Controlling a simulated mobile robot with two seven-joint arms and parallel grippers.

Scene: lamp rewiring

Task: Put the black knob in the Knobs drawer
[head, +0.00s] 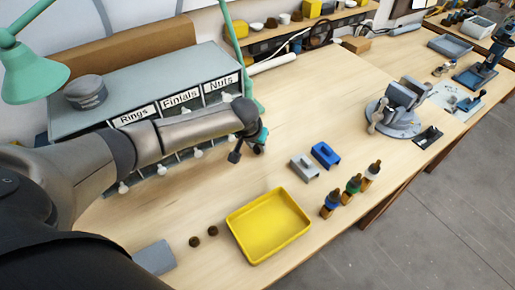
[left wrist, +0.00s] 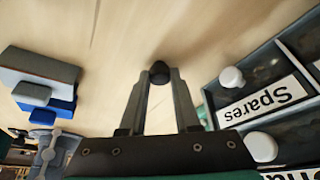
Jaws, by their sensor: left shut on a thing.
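My left gripper (head: 246,154) is in front of the right end of the grey drawer cabinet (head: 140,88). In the left wrist view its fingers (left wrist: 160,88) are shut on the black knob (left wrist: 159,72), which shows at their tips over bare wood. The upper labels read Rings, Finials and Nuts. In the left wrist view a drawer labelled Spares (left wrist: 265,103) with a white pull is to the right of the fingers. My arm hides part of the drawer fronts, and I cannot read a Knobs label. My right gripper is not in view.
A yellow tray (head: 232,222) stands on the table, with two small dark round pieces (head: 195,242) to its left. Grey and blue blocks (head: 325,154) and several small bottles (head: 353,184) stand right of the gripper. A green lamp (head: 30,72) overhangs the cabinet's left end.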

